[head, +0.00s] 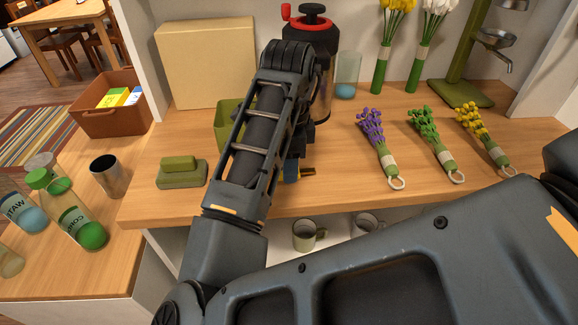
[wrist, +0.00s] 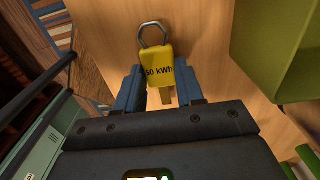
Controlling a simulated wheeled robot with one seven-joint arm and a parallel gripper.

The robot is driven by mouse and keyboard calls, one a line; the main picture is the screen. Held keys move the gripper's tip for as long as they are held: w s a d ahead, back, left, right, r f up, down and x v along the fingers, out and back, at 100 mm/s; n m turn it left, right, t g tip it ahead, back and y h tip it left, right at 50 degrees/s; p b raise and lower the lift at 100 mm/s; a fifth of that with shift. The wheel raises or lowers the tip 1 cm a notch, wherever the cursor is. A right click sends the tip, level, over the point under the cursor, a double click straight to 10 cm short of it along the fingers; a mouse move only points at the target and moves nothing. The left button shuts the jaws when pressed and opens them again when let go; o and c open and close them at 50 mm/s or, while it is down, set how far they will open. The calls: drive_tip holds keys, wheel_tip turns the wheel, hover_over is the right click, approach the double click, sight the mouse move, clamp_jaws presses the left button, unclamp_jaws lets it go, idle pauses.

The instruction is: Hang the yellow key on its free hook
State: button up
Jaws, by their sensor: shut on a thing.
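The yellow key (wrist: 160,68) has a flat yellow head marked "50 kWh", with a grey angular ring at its top end. My gripper (wrist: 161,92) is shut on it, with the blue fingers on either side of its lower part. In the head view my gripper (head: 292,172) is low over the front part of the wooden counter, mostly hidden behind my own arm. Only a small brass-coloured piece (head: 308,172) shows beside the blue finger. I cannot make out a key hook in either view.
An olive container (head: 225,112) stands behind my arm, with a green block (head: 182,172) to its left. A black and red machine (head: 312,60) stands behind. Purple (head: 378,145), green (head: 436,145) and yellow (head: 484,140) bunches lie right. Mugs (head: 305,235) sit below the counter.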

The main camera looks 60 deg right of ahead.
wheel_tip(320, 180, up, 4)
drive_tip(key=s+d+r+p, duration=0.1)
drive_tip(key=s+d+r, duration=0.5)
drive_tip(key=s, duration=0.3)
drive_tip(key=shift+s+d+r, duration=0.15)
drive_tip(key=shift+d+r, duration=0.05)
drive_tip(key=shift+d, duration=0.3)
drive_tip(key=o, duration=0.4)
clamp_jaws()
